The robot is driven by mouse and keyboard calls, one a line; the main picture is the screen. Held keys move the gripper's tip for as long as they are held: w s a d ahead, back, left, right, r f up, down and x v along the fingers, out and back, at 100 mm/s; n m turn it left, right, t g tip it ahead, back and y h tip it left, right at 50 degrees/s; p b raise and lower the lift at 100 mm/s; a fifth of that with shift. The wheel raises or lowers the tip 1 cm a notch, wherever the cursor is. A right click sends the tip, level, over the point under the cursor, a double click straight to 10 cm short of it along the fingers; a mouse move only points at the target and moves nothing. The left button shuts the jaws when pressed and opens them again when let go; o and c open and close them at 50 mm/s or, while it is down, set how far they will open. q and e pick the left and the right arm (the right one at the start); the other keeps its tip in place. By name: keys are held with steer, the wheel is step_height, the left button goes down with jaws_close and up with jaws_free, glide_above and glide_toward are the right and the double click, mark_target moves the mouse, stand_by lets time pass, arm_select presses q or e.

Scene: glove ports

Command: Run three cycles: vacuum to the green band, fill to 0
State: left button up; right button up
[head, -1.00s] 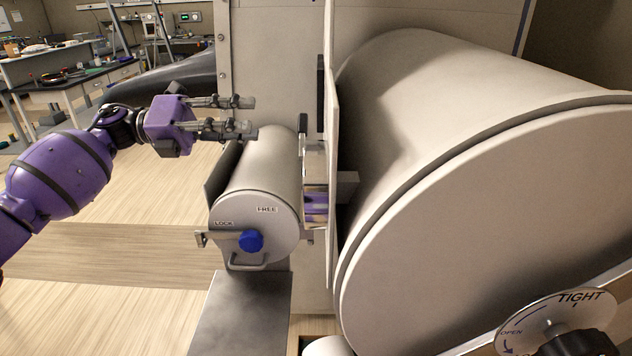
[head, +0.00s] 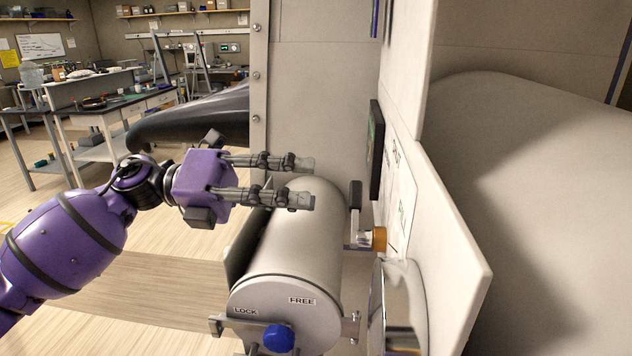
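A control panel (head: 458,262) stands at the right of the small cylinder, seen nearly edge-on. It carries a dark display (head: 376,150), a black-ended lever (head: 355,195), an orange knob (head: 379,239) and a shiny round part (head: 400,305). A green patch shows on its paper label, but no dial face, needle or reading can be made out. My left gripper (head: 311,182) is open and empty, its fingers pointing right. In the picture it overlaps the far end of the small cylinder, left of the lever; contact cannot be told. My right gripper is out of view.
The small cylinder (head: 292,248) has a door marked LOCK and FREE with a blue knob (head: 279,338). A large white rounded body (head: 545,190) fills the right. Lab benches (head: 90,110) stand at the back left. Floor is clear at the left.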

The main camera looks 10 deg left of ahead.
mark_target(350, 195)
arm_select(q)
steer(key=d, duration=0.8)
steer(key=shift+s+r+p, duration=0.1)
steer(key=shift+s+p, duration=0.1)
steer(key=shift+p, duration=0.15)
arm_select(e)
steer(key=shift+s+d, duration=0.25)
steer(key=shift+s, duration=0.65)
arm_select(q)
steer(key=shift+a, duration=0.1)
steer(key=shift+c, duration=0.7)
jaws_close()
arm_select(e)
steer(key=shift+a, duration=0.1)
